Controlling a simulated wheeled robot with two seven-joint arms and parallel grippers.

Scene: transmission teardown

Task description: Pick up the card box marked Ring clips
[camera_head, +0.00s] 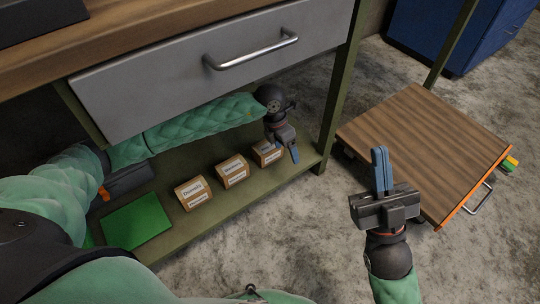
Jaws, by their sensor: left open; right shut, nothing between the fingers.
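Three small brown card boxes with white labels stand in a row on the green lower shelf: a left box (192,195), a middle box (232,171) and a right box (265,155). The label print is too small to tell which one is marked Ring clips. My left gripper (284,152) is open at the right box, its fingers pointing down and covering part of that box. I cannot tell whether it touches the box. My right gripper (380,163) is shut and empty, raised in front of the floor to the right of the shelf.
A grey drawer (170,85) with a metal handle hangs above my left arm. A bench leg (342,90) stands right of the boxes. A green mat (138,221) lies on the shelf at left. A wood-topped cart (425,140) stands at right.

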